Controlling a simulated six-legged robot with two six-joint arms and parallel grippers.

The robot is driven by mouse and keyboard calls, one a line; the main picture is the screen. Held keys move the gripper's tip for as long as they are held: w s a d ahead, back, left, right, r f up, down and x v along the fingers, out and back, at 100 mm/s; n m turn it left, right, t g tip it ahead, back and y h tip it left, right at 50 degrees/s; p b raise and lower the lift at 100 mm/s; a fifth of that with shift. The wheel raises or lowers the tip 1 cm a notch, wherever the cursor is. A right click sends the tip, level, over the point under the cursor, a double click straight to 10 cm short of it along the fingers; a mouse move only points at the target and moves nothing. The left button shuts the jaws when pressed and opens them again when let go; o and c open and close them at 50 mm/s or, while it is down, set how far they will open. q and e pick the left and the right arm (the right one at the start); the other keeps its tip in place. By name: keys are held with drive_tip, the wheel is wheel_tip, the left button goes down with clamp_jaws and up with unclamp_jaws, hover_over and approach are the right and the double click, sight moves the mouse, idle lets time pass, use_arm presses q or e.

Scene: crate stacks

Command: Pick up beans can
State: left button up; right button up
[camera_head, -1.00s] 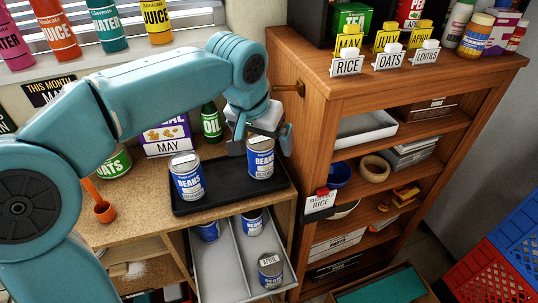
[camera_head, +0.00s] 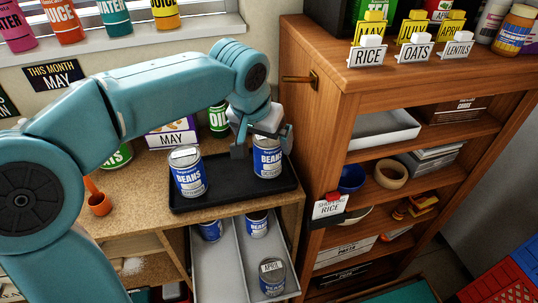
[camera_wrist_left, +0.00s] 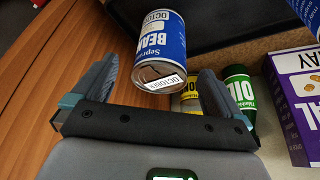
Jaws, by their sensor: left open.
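Two blue-and-white beans cans stand upright on a black tray (camera_head: 225,200) on the worktop. The right-hand can (camera_head: 267,163) is under my left gripper (camera_head: 263,147), whose fingers reach down on either side of its top. The left-hand can (camera_head: 187,172) stands apart from it. In the left wrist view the can under the gripper (camera_wrist_left: 163,40) carries an October label on its lid. It shows between and just beyond the open fingertips (camera_wrist_left: 158,72), with a gap on both sides. More beans cans sit in the grey drawer below, one marked April (camera_head: 272,278). My right gripper is out of view.
A wooden shelf unit (camera_head: 318,110) rises close to the right of the tray. Behind the tray stand a green oil bottle (camera_head: 218,120) and a purple May box (camera_head: 172,135). An orange scoop (camera_head: 99,203) lies at the left. The grey drawer (camera_head: 235,265) is pulled out below.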

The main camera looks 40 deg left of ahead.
use_arm(q)
drive_tip(key=x, duration=0.6)
drive_tip(key=shift+w+a+f+b, duration=0.15)
drive_tip(key=shift+f+b, duration=0.15)
drive_tip(key=shift+r, duration=0.1)
drive_tip(key=c, duration=1.4)
